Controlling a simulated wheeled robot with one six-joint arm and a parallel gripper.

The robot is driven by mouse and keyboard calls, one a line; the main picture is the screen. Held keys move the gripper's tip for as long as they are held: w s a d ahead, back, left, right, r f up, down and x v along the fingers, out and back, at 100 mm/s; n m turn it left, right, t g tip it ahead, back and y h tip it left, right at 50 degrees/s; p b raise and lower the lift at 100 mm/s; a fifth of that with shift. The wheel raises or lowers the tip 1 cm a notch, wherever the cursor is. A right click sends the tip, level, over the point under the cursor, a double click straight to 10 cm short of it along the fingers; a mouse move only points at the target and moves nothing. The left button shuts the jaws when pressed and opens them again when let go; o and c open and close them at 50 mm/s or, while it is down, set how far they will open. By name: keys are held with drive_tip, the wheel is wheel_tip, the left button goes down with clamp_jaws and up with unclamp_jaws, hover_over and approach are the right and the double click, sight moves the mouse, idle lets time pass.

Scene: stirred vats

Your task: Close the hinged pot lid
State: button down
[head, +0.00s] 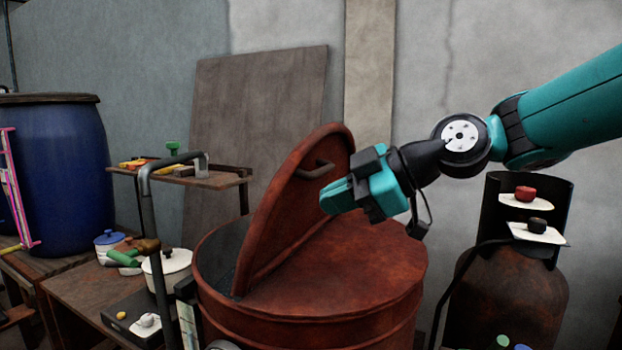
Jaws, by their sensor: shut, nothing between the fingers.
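The pot (310,323) is a large rusty red-brown vat in the lower middle of the head view. Its hinged lid (290,205) is a half-disc standing open, tilted steeply up from the middle of the vat's top. A dark bar handle (317,170) sits on the lid's right-hand face. The fixed half of the top (365,265) is flat on the right. The opening on the left shows a dark inside, mostly hidden. My gripper (325,197) is shut and empty, just right of and below the handle, in front of the lid's face. I cannot tell whether it touches the lid.
A grey stirring-frame post (150,215) stands left of the vat. A table (80,290) with a white pot (168,268) is at the left, near a blue barrel (60,175). A rusty tank (508,300) stands right. A board (255,120) leans on the wall behind.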

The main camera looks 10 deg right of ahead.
drive_tip(key=w+d+n+t+y+b, duration=0.35)
drive_tip(key=w+d+n, duration=0.25)
drive_tip(key=w, duration=0.2)
drive_tip(key=n+t+y+p, duration=0.25)
drive_tip(key=n+p, duration=0.25)
drive_tip(key=p, duration=0.3)
approach(309, 139)
drive_tip(key=shift+h, duration=0.3)
drive_tip(key=p+x, duration=0.1)
drive_tip(key=x, duration=0.1)
drive_tip(key=p+x, duration=0.3)
drive_tip(key=x, duration=0.1)
drive_tip(key=shift+s+a+r+p, duration=0.1)
drive_tip(key=shift+r+p, duration=0.25)
drive_tip(key=shift+r, duration=0.05)
drive_tip(key=shift+w+a+p, duration=0.35)
drive_tip(key=shift+w+a, duration=0.05)
drive_tip(key=shift+a, duration=0.15)
drive_tip(key=shift+f, duration=0.1)
drive_tip(key=shift+a, duration=0.1)
